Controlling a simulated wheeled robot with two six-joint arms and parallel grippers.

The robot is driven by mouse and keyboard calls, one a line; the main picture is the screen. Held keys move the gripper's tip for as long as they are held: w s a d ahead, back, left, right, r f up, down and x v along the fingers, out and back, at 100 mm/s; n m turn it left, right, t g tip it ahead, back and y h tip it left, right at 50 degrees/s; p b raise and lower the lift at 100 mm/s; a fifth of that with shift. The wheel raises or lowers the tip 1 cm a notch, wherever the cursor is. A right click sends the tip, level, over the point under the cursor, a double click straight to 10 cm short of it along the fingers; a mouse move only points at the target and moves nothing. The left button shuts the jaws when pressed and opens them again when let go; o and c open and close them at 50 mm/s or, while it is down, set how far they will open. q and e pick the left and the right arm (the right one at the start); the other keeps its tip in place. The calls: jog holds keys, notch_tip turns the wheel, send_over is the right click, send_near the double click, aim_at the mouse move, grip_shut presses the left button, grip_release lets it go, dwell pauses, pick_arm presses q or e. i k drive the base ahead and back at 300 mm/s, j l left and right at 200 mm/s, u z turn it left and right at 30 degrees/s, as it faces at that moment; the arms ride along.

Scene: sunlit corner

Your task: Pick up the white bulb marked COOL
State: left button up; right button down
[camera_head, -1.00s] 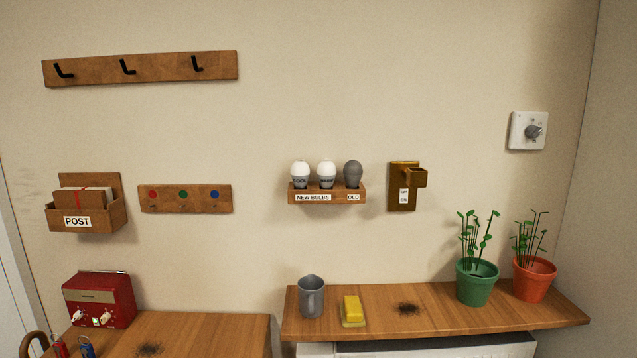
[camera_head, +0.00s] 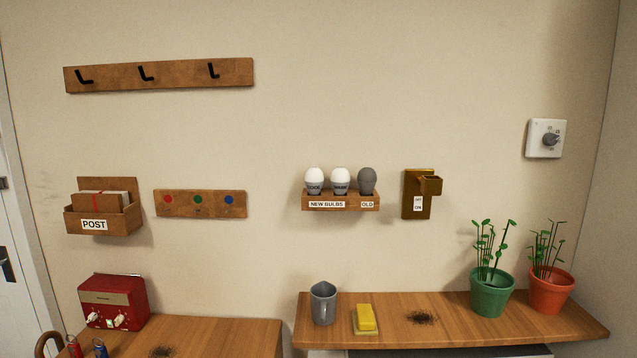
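Two white bulbs stand upright in the small wooden wall rack (camera_head: 327,194). The left white bulb (camera_head: 314,176) and the middle white bulb (camera_head: 341,176) each carry a dark word on a grey band, too small to read surely, so I cannot tell which says COOL. The rack's label under them reads NEW BULBS. A dark grey bulb (camera_head: 367,179) stands at the rack's right end above the label OLD. Neither of my grippers is in view.
Right of the rack is a brass wall fixture (camera_head: 412,193) labelled OFF and ON. A post rack (camera_head: 125,222) and red radio (camera_head: 112,302) are at left.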

aim_at(313, 177)
jog(key=i+l, duration=0.4)
jog(key=i+l+u, duration=0.1)
jog(key=i+l, duration=0.25)
jog(key=l, duration=0.15)
